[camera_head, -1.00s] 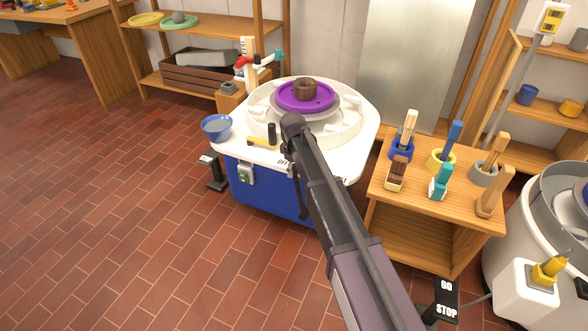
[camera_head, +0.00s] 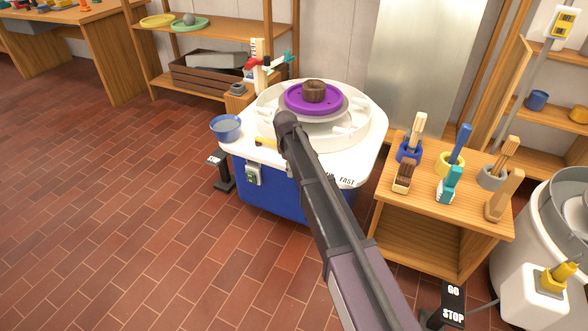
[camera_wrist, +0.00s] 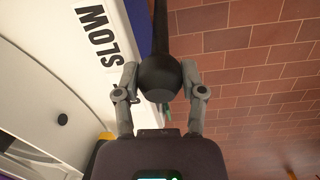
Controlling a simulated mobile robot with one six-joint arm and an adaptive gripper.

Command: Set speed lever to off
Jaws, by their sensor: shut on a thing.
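In the wrist view my gripper (camera_wrist: 160,84) has its two grey fingers on either side of a round black knob (camera_wrist: 160,74), which appears to be the speed lever's end. It is shut on this knob. The word SLOW (camera_wrist: 98,35) is printed on the white top beside it. In the head view my arm covers the lever and the fingers. The pottery wheel (camera_head: 366,150) has a white top, a blue body and a purple disc (camera_head: 301,103) bearing a brown clay piece (camera_head: 315,91). The label FAST (camera_head: 346,182) shows to the right of my arm; the other labels are covered.
A blue bowl (camera_head: 226,128) sits on the wheel's left corner. A yellow piece (camera_head: 265,142) lies near my arm's end. A wooden stand (camera_head: 428,201) with brushes and tools is at the right. Tiled floor (camera_head: 120,220) is open at left.

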